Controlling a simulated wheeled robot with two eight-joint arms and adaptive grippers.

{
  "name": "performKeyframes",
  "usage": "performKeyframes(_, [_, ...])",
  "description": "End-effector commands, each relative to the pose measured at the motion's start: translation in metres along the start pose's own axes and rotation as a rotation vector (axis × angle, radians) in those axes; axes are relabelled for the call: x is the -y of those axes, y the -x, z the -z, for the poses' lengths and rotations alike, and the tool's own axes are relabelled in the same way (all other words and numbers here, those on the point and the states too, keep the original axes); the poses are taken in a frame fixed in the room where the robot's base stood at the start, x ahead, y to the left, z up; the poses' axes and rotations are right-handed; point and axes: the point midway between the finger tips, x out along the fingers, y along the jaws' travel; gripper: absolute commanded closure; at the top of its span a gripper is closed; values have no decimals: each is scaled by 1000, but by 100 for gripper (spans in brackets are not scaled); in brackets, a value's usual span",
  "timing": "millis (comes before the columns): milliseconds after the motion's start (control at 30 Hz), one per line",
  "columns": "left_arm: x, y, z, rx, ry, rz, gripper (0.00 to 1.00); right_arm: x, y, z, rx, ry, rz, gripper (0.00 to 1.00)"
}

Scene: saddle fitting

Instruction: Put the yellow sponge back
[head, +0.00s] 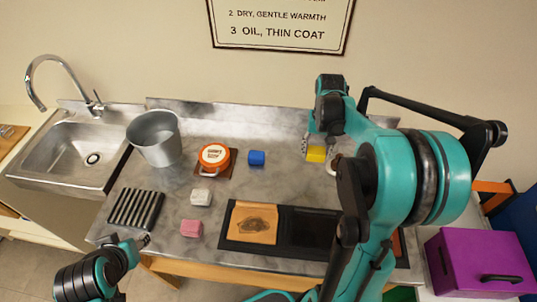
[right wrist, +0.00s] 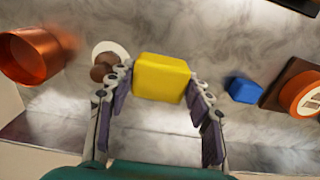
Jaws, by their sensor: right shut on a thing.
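The yellow sponge (head: 316,154) is a small block at the back right of the grey counter (head: 290,178). My right gripper (head: 319,147) is shut on it. In the right wrist view the sponge (right wrist: 161,77) sits between the two fingertips, with its far end sticking out past them. I cannot tell whether it touches the counter. My left gripper (head: 138,243) is low at the counter's front left corner, away from the sponge; its fingers are too small to read. My right arm hides part of the counter's right side.
A black tray (head: 305,228) lies in front. A copper pot (right wrist: 33,55) and white dish (right wrist: 108,50) are near.

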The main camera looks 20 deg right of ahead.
Motion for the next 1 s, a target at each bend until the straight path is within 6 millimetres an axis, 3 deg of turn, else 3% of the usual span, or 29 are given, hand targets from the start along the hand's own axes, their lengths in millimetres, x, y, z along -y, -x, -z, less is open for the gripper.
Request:
performKeyframes(300, [0, -22, -16, 0, 0, 0, 60, 66, -47, 32, 0, 7, 0, 76])
performKeyframes(500, [0, -28, -20, 0, 0, 0, 60, 93, -64, 45, 0, 4, 0, 76])
performKeyframes(667, [0, -30, -22, 0, 0, 0, 60, 98, -70, 48, 0, 1, 0, 76])
performKeyframes(900, [0, -44, -32, 0, 0, 0, 60, 98, -104, 48, 0, 1, 0, 76])
performKeyframes(1000, [0, -44, -32, 0, 0, 0, 60, 98, -107, 47, 0, 1, 0, 76])
